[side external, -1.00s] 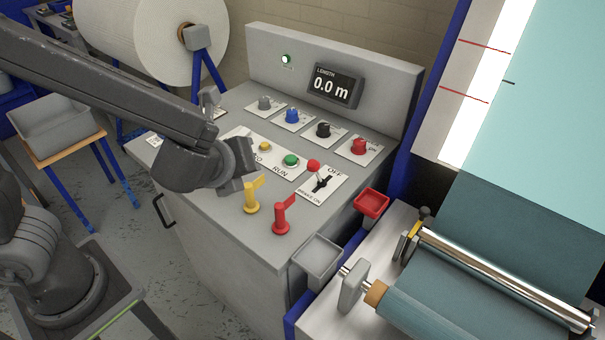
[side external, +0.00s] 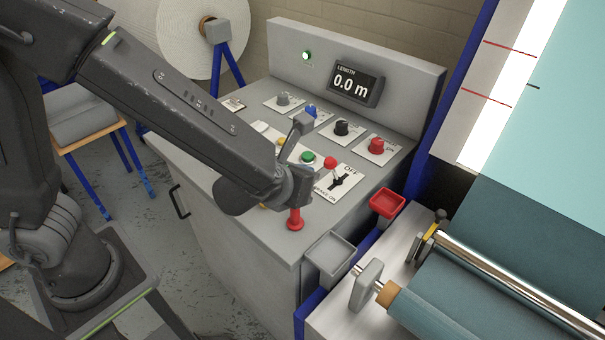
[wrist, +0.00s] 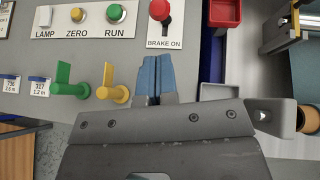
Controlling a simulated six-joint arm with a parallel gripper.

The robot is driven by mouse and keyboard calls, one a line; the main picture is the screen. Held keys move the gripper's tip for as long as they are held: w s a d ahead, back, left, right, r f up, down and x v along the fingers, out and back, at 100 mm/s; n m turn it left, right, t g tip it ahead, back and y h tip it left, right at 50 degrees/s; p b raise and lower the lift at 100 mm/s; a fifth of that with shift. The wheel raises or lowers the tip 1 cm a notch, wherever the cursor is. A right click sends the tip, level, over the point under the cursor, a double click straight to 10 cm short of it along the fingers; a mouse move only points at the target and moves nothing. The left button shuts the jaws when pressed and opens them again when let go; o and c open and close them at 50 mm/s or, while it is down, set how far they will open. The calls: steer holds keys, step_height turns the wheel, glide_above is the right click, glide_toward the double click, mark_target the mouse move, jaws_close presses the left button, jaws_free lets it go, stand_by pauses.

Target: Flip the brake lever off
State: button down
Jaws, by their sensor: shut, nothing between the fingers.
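The brake lever is a red ball knob (side external: 330,163) on a plate (side external: 350,172) marked OFF at its far end and BRAKE ON at its near end. In the wrist view the red knob (wrist: 159,10) is at the top edge, just beyond the BRAKE ON label; the OFF end is out of frame. My gripper (wrist: 152,75) is shut and empty, its blue-grey fingers pointing toward the label, apart from the knob in that picture. In the side view my gripper (side external: 300,185) is at the near-left of the plate, its fingertips hard to make out.
A red peg with a flag handle (side external: 296,218) stands close below my gripper. Yellow (wrist: 113,90) and green (wrist: 68,85) flag-handled pegs are left of the fingers. RUN (wrist: 116,12) and ZERO (wrist: 77,14) buttons are near. A red tray (side external: 388,202) and grey tray (side external: 330,252) hang at the right edge.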

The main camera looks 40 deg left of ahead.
mark_target(333, 159)
steer(key=x, duration=0.7)
steer(key=shift+w, duration=0.1)
steer(key=shift+r, duration=0.1)
steer(key=shift+w+r+g, duration=0.15)
steer(key=shift+w+g, duration=0.1)
steer(key=shift+g, duration=0.05)
steer(key=shift+w+a+r+g, duration=0.1)
steer(key=shift+w+r+g, duration=0.3)
steer(key=shift+w+g, duration=0.2)
steer(key=shift+w+r+g, duration=0.3)
steer(key=shift+w+g, duration=0.3)
steer(key=shift+w, duration=0.05)
steer(key=shift+w+r+g, duration=0.25)
steer(key=shift+w+g, duration=0.35)
steer(key=shift+w+r, duration=0.2)
steer(key=shift+w, duration=2.65)
